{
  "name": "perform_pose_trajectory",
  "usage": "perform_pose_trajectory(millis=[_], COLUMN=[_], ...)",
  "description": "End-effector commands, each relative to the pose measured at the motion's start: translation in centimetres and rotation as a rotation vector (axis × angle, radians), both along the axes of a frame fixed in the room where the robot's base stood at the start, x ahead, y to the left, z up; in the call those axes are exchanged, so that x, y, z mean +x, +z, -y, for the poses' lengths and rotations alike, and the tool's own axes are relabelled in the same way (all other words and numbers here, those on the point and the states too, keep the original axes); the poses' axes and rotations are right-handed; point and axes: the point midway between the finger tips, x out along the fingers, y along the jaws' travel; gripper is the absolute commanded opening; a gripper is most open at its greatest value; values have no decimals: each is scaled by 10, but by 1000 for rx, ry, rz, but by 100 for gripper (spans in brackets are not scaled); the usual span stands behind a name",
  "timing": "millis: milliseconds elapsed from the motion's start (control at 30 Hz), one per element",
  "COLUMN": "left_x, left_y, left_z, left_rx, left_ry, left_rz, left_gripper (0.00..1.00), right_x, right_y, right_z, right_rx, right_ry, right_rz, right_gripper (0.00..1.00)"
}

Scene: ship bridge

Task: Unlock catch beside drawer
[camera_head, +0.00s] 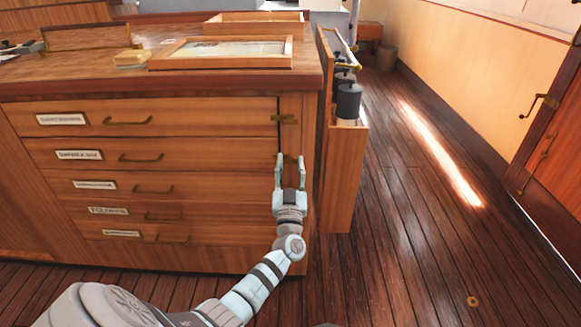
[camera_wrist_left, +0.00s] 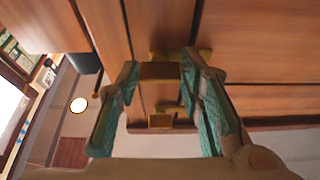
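The wooden drawer chest (camera_head: 200,88) has several labelled drawers with brass handles. A brass catch (camera_head: 284,119) sits on the narrow upright strip right of the top drawer. A second brass piece (camera_head: 291,157) shows lower on that strip, partly hidden by my left gripper (camera_head: 289,164). My left gripper is in front of the strip, fingers apart, below the upper catch. In the left wrist view a brass block (camera_wrist_left: 160,71) lies between the teal fingers; I cannot tell whether they touch it. Another brass piece (camera_wrist_left: 161,120) shows beyond. My right gripper is not in view.
A narrow wooden rack with dark cylinders (camera_head: 348,100) stands close to the chest's right side. A framed panel (camera_head: 222,52) and a yellowish block (camera_head: 130,58) lie on the top. Plank floor (camera_head: 420,240) is mostly clear to the right, before a door (camera_head: 555,150).

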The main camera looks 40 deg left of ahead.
Motion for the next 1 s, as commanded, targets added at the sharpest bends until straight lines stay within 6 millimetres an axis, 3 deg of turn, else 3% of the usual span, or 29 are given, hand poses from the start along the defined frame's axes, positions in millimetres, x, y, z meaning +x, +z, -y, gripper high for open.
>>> perform_pose_trajectory(millis=[33, 167, 567, 1000], left_x=[0, 0, 0, 1], left_y=[0, 0, 0, 1], left_z=[0, 0, 1, 2], left_rx=[0, 0, -55, -324], left_ry=[0, 0, -1, 0], left_rz=[0, 0, 40, 244], left_gripper=[21, 4, 4, 4], right_x=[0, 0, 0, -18], right_y=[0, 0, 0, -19], right_z=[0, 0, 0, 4], right_rx=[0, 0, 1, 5], right_ry=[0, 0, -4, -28], right_rz=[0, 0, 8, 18], right_gripper=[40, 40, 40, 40])
